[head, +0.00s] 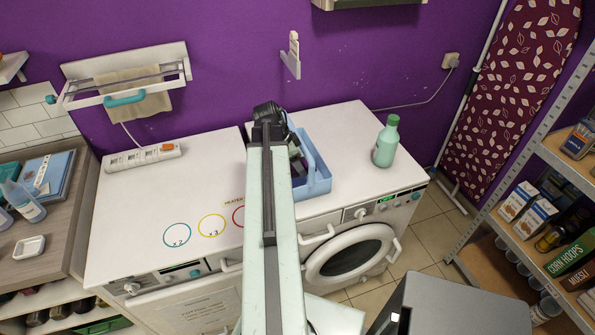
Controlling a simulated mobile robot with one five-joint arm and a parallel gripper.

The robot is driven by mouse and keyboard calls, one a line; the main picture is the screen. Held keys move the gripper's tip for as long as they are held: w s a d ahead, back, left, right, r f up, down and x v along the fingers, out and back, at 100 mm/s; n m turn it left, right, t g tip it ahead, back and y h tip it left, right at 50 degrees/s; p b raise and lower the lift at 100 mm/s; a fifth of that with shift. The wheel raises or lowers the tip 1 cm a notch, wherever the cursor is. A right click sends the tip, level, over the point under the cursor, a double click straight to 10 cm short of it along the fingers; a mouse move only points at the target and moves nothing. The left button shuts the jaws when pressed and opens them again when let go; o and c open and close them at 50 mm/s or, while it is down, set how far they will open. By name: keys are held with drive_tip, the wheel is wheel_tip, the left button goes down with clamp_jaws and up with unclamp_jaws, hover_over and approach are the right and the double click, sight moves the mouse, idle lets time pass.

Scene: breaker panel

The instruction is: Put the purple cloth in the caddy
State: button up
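The blue caddy (319,183) stands on top of the white washing machine on the right, partly hidden behind my arm. Dark shapes show inside it beside the arm, too small and covered to make out. My gripper (271,112) is at the far end of my arm, at the caddy's back left. Its fingertips are hidden, so I cannot see whether it is open or holds anything. I cannot make out a purple cloth anywhere; the arm covers part of the machine tops and caddy.
A green bottle (386,143) stands right of the caddy. A white power strip (143,157) lies at the back of the left machine. A beige cloth (134,92) hangs on the wall rack (128,76). The left machine's top is mostly clear. Shelves (557,158) stand at right.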

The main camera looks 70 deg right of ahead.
drive_tip(key=shift+f, duration=0.4)
drive_tip(key=shift+f+b, duration=0.45)
drive_tip(key=shift+f, duration=0.2)
drive_tip(key=o, duration=1.2)
drive_tip(key=shift+r, duration=0.1)
drive_tip(key=shift+r+p, duration=0.55)
drive_tip(key=shift+p, duration=0.1)
drive_tip(key=p+v, duration=1.1)
drive_tip(key=v, duration=0.1)
